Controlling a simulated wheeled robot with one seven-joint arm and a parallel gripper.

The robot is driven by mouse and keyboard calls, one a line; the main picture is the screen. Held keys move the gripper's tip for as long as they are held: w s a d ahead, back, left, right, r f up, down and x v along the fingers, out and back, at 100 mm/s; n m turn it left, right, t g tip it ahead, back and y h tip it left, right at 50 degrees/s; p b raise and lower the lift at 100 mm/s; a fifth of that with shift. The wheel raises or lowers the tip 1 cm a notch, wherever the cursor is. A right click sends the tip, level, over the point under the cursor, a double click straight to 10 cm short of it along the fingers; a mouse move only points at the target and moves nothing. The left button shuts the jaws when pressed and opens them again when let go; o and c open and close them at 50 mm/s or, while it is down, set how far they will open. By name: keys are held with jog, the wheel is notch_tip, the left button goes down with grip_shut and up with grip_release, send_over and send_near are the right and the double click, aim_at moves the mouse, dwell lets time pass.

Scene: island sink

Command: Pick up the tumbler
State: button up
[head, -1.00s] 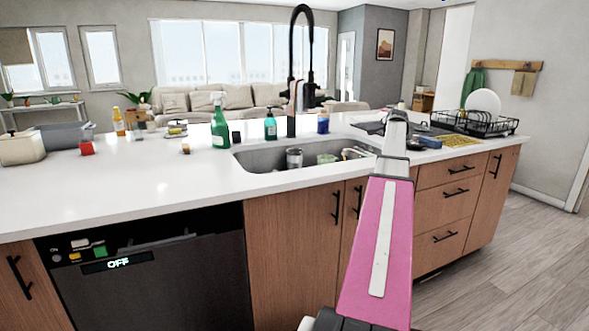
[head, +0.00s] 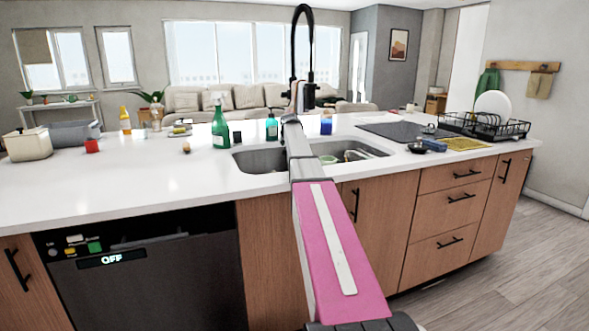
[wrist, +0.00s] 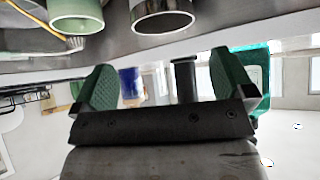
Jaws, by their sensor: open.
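The tumbler (wrist: 162,16) is a metallic, round-rimmed cup in the sink; in the wrist view it shows at the top edge, partly cut off. In the head view it is hidden behind my arm. My gripper (wrist: 168,62) is open and empty, its two green-padded fingers spread wide. The tumbler lies beyond the fingertips, outside the jaws, with a visible gap. The head view does not show the fingers clearly.
The sink (head: 262,160) is set into the white counter (head: 120,190). A green cup (wrist: 76,15) sits beside the tumbler. The tall black faucet (head: 311,55), a green spray bottle (head: 220,125) and a blue bottle (head: 326,123) stand behind the sink.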

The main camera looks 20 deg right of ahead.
jog(key=x, duration=0.5)
jog(key=shift+w+a, duration=0.1)
jog(key=shift+w, duration=0.05)
jog(key=shift+f+x, duration=0.25)
jog(key=shift+x, duration=2.6)
jog(key=shift+s+a, duration=0.15)
jog(key=shift+s, duration=0.1)
jog(key=c, duration=1.1)
jog(key=shift+r, duration=0.2)
